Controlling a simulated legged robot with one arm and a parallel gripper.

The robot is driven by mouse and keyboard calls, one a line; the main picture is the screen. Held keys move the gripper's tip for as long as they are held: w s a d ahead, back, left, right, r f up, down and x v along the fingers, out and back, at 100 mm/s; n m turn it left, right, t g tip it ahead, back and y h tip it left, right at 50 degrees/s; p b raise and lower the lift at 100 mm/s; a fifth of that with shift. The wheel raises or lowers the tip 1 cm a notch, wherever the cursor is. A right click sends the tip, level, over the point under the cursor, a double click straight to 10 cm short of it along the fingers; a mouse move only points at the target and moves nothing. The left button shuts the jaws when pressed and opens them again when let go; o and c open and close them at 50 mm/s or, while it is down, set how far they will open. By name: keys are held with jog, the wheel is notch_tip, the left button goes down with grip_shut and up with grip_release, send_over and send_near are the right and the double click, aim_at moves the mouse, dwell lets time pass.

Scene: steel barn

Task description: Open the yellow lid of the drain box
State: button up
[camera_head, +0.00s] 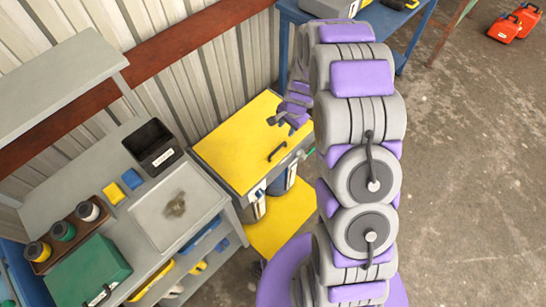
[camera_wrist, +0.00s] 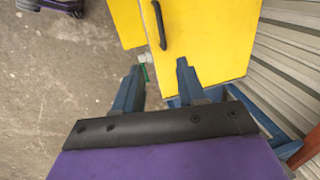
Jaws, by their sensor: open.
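The drain box has a flat yellow lid (camera_head: 235,140) lying shut on top, with a black bar handle (camera_head: 277,152) near its front right edge. The lid (camera_wrist: 215,45) and its handle (camera_wrist: 160,25) also show in the wrist view. My gripper (camera_head: 284,118) is over the right part of the lid, behind the handle in the head view. In the wrist view my gripper (camera_wrist: 160,67) is open and empty, with one fingertip over the lid and the other beside its edge. The handle lies beyond the fingertips, apart from them. My arm hides the area right of the box.
A grey workbench (camera_head: 125,225) with a black bin (camera_head: 152,145) and a green case (camera_head: 88,272) stands left of the box. A yellow panel (camera_head: 282,225) lies low in front. A blue table (camera_head: 285,45) stands behind.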

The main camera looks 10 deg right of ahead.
send_near(277, 149)
jog(key=f, duration=0.2)
jog(key=f+b, duration=0.1)
jog(key=f, duration=0.1)
jog(key=w+a+f+b, duration=0.1)
jog(key=f, duration=0.1)
jog(key=shift+f, duration=0.4)
jog(key=shift+w+a+f, duration=0.1)
jog(key=shift+a+f, duration=0.2)
jog(key=shift+f, duration=0.25)
jog(key=shift+d, duration=0.4)
jog(key=shift+a, duration=0.15)
grip_shut()
